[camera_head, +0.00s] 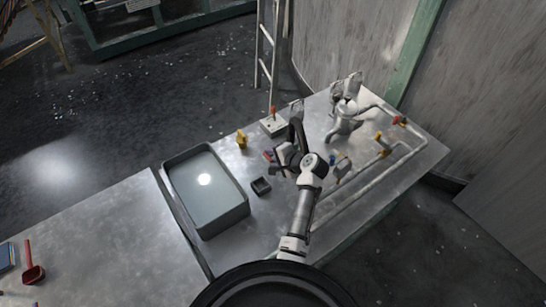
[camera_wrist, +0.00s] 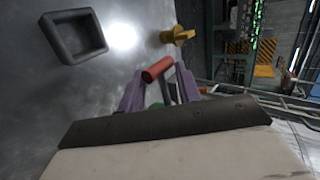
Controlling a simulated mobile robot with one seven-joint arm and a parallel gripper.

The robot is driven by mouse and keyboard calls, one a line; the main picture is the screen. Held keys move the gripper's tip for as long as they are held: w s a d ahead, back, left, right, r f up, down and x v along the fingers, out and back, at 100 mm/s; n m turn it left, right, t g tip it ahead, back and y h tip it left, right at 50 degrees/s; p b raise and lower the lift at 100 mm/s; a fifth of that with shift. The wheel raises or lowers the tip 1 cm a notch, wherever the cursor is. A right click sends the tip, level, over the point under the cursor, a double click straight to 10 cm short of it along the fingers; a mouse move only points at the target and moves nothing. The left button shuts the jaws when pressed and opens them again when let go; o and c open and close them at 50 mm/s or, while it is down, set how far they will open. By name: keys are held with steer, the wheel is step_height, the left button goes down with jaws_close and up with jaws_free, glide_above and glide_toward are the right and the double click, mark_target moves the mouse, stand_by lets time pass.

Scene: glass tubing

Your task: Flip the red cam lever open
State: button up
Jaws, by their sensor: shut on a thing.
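The red cam lever (camera_wrist: 157,69) shows in the wrist view as a short red cylinder between my gripper's two purple fingers. In the head view a small red patch (camera_head: 266,155) shows at the gripper's tip, left of the dark wrist. My gripper (camera_wrist: 158,80) is shut on the lever; it also shows in the head view (camera_head: 270,158), low over the metal table. The lever's mount is mostly hidden behind the fingers and the dark gripper body. A bit of green shows below the lever.
A small dark square tray (camera_head: 261,186) and a yellow fitting (camera_head: 242,139) stand near the gripper. A large grey basin (camera_head: 206,188) is to the left. A box with a red stick (camera_head: 273,124) is behind. Pipes with valves (camera_head: 383,143) run along the right.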

steer(key=shift+w+a+r, duration=0.1)
steer(key=shift+r, duration=0.05)
steer(key=o, duration=0.9)
steer(key=shift+s+d+r, duration=0.2)
steer(key=shift+s+d, duration=0.2)
steer(key=shift+d, duration=0.05)
steer(key=b+v, duration=0.3)
steer(key=v, duration=0.9)
steer(key=shift+s+d+r, duration=0.1)
steer(key=shift+s+r, duration=0.15)
